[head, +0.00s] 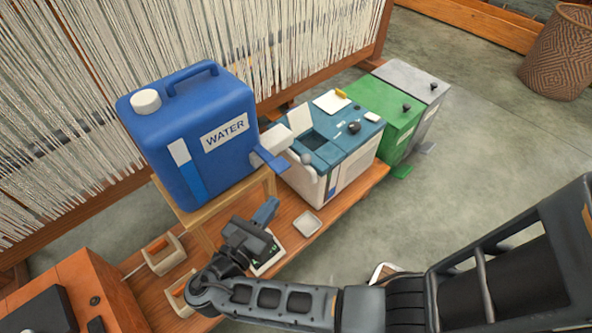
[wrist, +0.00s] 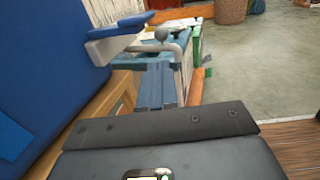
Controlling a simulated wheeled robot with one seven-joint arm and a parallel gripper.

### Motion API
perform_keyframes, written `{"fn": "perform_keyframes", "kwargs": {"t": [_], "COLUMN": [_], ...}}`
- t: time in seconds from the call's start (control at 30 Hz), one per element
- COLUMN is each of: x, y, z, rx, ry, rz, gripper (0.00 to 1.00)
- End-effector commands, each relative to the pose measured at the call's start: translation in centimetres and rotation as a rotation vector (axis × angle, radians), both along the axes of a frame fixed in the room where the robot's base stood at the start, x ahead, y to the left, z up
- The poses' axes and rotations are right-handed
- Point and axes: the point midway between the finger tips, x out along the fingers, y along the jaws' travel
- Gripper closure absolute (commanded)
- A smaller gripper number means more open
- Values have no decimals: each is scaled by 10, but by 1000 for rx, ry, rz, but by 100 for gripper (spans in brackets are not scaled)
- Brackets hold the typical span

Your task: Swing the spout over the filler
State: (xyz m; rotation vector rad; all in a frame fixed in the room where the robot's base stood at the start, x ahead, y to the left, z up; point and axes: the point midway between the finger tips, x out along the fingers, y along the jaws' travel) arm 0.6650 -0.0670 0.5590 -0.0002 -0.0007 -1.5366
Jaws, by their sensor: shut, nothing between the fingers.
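A blue water container (head: 190,130) stands on a wooden stand. Its white tap (head: 272,143) has a blue lever (head: 270,161) and a thin grey spout, which shows curving downward in the wrist view (wrist: 182,58). A grey ball knob (head: 306,159) sits by the spout, near the machine's left corner. The white machine with a teal top (head: 352,140) has a dark filler opening (head: 314,142) with its lid raised. The spout looks beside this opening, toward the near edge. My gripper (head: 268,208) is shut and empty, below and in front of the tap; its blue fingers (wrist: 157,86) point toward the machine.
Green (head: 385,115) and grey (head: 415,85) boxes stand beyond the machine. A small white dish (head: 306,223) lies on the wooden bench. Warp threads hang behind. The right floor is open.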

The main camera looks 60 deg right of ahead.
Motion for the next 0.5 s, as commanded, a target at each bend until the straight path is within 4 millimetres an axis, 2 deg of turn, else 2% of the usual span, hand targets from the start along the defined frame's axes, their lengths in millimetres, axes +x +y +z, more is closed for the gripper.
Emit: {"fn": "perform_keyframes", "kwargs": {"t": [0.3, 0.5], "x": [1, 2], "y": [-63, -97], "z": [-2, -2], "rx": [0, 1], "ry": [0, 0], "rz": [-4, -3], "gripper": [100, 100]}}
